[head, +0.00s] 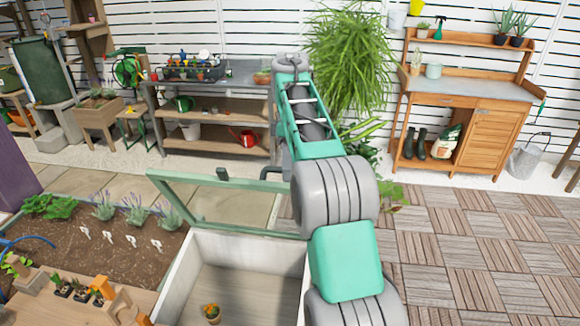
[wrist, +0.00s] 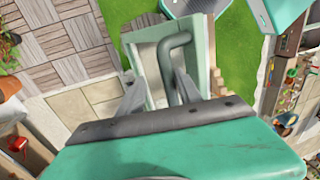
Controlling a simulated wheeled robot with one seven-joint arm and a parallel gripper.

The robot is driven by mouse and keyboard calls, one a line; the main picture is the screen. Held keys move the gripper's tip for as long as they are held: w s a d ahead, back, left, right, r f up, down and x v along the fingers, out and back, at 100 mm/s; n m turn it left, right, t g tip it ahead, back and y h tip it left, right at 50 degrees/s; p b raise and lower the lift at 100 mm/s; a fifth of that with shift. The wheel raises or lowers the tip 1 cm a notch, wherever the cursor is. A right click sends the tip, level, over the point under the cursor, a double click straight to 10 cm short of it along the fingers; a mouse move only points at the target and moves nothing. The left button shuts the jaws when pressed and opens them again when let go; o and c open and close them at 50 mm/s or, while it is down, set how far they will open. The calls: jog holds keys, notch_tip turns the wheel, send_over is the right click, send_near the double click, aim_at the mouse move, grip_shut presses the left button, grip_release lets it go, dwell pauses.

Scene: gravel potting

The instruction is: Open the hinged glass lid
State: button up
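The glass lid (head: 185,208), with a pale green frame, is raised from the white planter box (head: 207,262) and leans away beyond the box's far edge. The box's inside is exposed. In the wrist view, the lid's frame (wrist: 205,50) lies beyond my gripper (wrist: 161,80). Its fingers are spread, with a gap between them. The grey bent handle (wrist: 176,42) shows at this gap, closer to the right finger; I cannot tell whether they touch. In the head view my arm hides most of the gripper and the lid's right end.
A small orange-flowered pot (head: 212,313) stands inside the box. A soil bed (head: 110,255) with plants lies left of it. A potting bench (head: 215,107) stands behind. Wood deck tiles (head: 480,240) at right are mostly clear.

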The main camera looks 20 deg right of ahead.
notch_tip(320, 180, up, 8)
jog(key=w+p, duration=0.1)
jog(key=p, duration=0.1)
jog(key=shift+d+f+p, duration=0.15)
jog(key=shift+d+p, duration=0.2)
jog(key=shift+p, duration=0.05)
jog(key=shift+a, duration=0.1)
jog(key=s+a+m, duration=0.1)
jog(key=s+a+m+t, duration=0.1)
jog(key=s+a, duration=0.1)
jog(key=s+a+r+m+h, duration=0.1)
jog(key=a, duration=0.1)
jog(key=shift+s+m+t+b, duration=0.3)
jog(key=shift+s+m+t, duration=0.05)
jog(key=shift+m+t, duration=0.05)
jog(key=s+a+f+m+t, duration=0.2)
jog(key=s+a+f+m, duration=0.1)
jog(key=s+f, duration=0.4)
jog(key=s+a+f+m+t, duration=0.2)
jog(key=s+a+f+m, duration=0.2)
jog(key=s+f, duration=0.4)
jog(key=shift+s+a+f+m+b, duration=0.35)
jog(key=shift+s+a, duration=0.45)
jog(key=shift+s, duration=0.4)
